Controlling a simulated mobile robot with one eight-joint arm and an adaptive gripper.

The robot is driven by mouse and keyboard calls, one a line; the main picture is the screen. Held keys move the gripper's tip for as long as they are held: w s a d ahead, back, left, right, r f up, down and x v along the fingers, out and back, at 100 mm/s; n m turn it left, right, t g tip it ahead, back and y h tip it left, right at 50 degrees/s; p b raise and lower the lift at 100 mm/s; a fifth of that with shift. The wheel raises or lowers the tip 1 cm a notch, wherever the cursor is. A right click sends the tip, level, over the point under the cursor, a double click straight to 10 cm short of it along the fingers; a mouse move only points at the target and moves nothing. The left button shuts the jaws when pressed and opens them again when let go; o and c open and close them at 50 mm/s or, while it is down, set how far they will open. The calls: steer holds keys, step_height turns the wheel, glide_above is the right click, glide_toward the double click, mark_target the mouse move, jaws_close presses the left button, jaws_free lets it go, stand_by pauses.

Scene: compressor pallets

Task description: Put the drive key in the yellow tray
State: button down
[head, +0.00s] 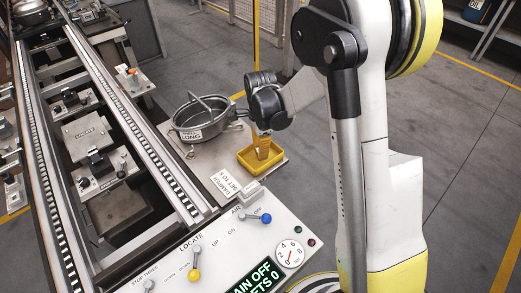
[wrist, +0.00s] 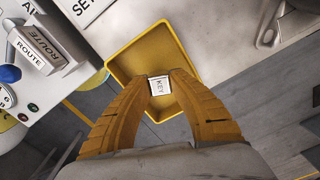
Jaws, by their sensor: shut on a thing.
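The yellow tray (head: 265,168) sits on the grey bench beside the control panel. It fills the middle of the wrist view (wrist: 170,50), and its visible floor is bare. My gripper (head: 263,153) points down over the tray with its orange ridged fingers. In the wrist view, the fingertips are shut on the drive key (wrist: 158,85), a small piece with a white face marked KEY. The key shows against the tray's inside. I cannot tell whether it touches the tray floor. In the head view the key is hidden by the fingers.
A round metal pot (head: 198,118) with a handle and a LONG label stands behind the tray. A DAMPER SET card (head: 226,182) lies to its front left. The control panel (head: 225,255) has lever switches and a gauge. A roller conveyor (head: 120,110) runs along the left.

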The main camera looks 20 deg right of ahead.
steer(key=c, duration=1.3)
jaws_free()
steer(key=shift+f, duration=0.1)
steer(key=shift+o, duration=0.2)
step_height(320, 180, up, 12)
steer(key=r+p, duration=0.1)
steer(key=p, duration=0.4)
steer(key=s+r+n+t, duration=0.3)
steer(key=s+r+n, duration=0.5)
steer(key=s+r, duration=0.2)
steer(key=s+r+n+t, duration=0.1)
steer(key=s+n+t, duration=0.3)
steer(key=s+n, duration=0.6)
steer(key=shift+r, duration=0.15)
